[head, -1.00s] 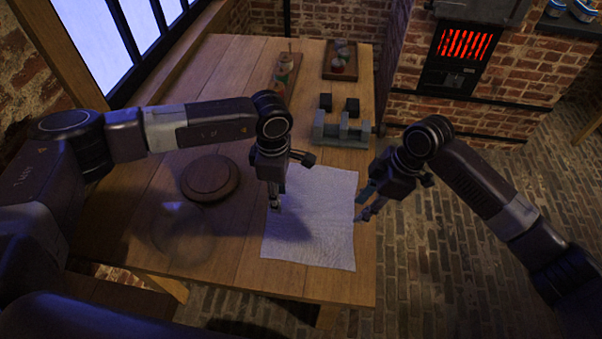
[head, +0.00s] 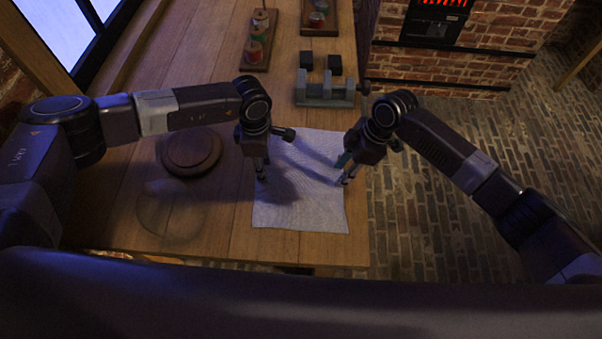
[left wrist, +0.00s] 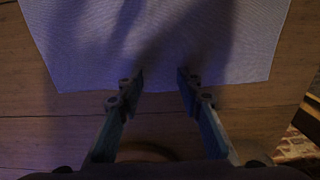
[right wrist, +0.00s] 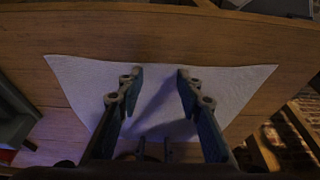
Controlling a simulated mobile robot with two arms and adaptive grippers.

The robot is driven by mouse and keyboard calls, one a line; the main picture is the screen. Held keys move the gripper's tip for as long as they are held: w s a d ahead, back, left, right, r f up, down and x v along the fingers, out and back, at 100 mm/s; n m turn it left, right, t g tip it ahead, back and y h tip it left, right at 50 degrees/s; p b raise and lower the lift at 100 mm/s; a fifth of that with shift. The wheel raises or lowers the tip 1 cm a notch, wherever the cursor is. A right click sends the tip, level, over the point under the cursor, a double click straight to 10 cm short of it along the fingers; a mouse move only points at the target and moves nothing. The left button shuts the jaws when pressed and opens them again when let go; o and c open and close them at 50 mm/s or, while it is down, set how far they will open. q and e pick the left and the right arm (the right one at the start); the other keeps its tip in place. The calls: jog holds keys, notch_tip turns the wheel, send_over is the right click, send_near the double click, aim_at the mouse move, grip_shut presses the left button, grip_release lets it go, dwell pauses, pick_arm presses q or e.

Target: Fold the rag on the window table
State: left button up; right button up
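The rag (head: 298,212) is a pale cloth lying flat and unfolded on the wooden window table (head: 215,225), near its right edge. My left gripper (head: 262,176) is over the rag's left edge, pointing down. In the left wrist view its fingers (left wrist: 160,78) are apart with nothing between them, and the rag (left wrist: 160,35) lies below. My right gripper (head: 346,180) is over the rag's right edge. In the right wrist view its fingers (right wrist: 160,75) are apart and empty above the rag (right wrist: 155,110). Whether the fingertips touch the cloth cannot be told.
A round wooden board (head: 190,150) and a clear glass dome (head: 170,212) are left of the rag. A grey fixture (head: 325,90) with dark blocks stands behind it. Trays with spools (head: 256,45) and jars (head: 319,18) lie farther back. Brick floor is on the right.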

pick_arm(q)
jog(key=shift+f, duration=0.15)
pick_arm(e)
jog(key=shift+f, duration=0.15)
pick_arm(q)
jog(key=shift+c, duration=1.2)
pick_arm(e)
jog(key=shift+c, duration=1.2)
pick_arm(q)
jog(key=shift+s+f, duration=0.1)
jog(key=shift+f, duration=0.05)
grip_shut()
pick_arm(e)
jog(key=shift+s+f, duration=0.1)
jog(key=shift+f, duration=0.05)
grip_shut()
